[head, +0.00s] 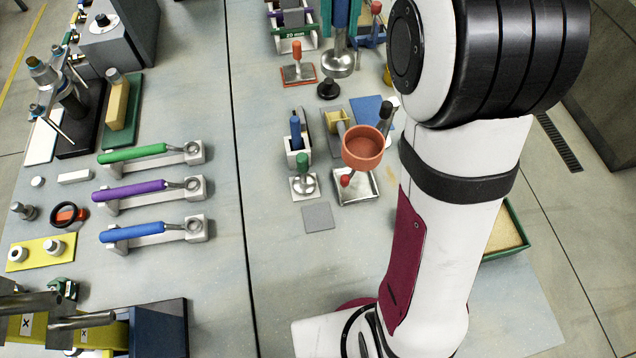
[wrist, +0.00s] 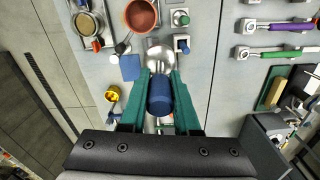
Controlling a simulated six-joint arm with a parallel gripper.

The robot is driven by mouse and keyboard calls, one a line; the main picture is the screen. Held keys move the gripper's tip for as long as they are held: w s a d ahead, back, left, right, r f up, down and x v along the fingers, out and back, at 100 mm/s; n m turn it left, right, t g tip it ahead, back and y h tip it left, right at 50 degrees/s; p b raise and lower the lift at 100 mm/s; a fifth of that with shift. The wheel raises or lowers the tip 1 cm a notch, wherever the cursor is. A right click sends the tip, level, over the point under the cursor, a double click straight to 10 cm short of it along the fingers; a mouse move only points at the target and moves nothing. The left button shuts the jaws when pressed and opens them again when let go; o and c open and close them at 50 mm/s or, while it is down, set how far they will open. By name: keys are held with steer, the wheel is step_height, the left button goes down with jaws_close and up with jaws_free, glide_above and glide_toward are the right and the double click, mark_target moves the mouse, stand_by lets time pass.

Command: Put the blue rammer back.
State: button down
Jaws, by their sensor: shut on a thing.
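The blue rammer (head: 341,13) has a thick blue handle and a round silver foot (head: 338,63). It hangs foot down in my gripper (head: 341,24), between two teal fingers. In the wrist view my gripper (wrist: 160,76) is shut on the blue handle (wrist: 160,98), with the foot beyond the fingertips. The foot appears to be above the bench; the exact gap is unclear. A blue square (head: 368,108) lies flat on the bench, nearer the camera and to the right of the foot. It also shows in the wrist view (wrist: 130,67).
An orange cup (head: 362,148), a green-knobbed tamper (head: 302,170), a white holder with a blue-handled tool (head: 297,155) and a black knob (head: 328,88) stand nearby. A red-handled tamper (head: 297,52) is left of the foot. A grey square (head: 318,216) lies nearer the camera, with clear bench around it.

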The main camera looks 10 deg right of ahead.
steer(key=s+a+f+n, duration=0.2)
steer(key=s+f+n, duration=0.1)
steer(key=f, duration=0.7)
steer(key=s+a+f+n, duration=0.1)
steer(key=s+f+n, duration=0.3)
steer(key=f, duration=0.6)
steer(key=s+a+f+n, duration=0.2)
steer(key=s+f+n, duration=0.2)
steer(key=f, duration=0.5)
steer(key=shift+s+a+f, duration=0.3)
steer(key=shift+s+f, duration=0.1)
steer(key=shift+s, duration=0.35)
steer(key=c, duration=0.6)
jaws_free()
steer(key=shift+f, duration=0.1)
steer(key=shift+c, duration=0.2)
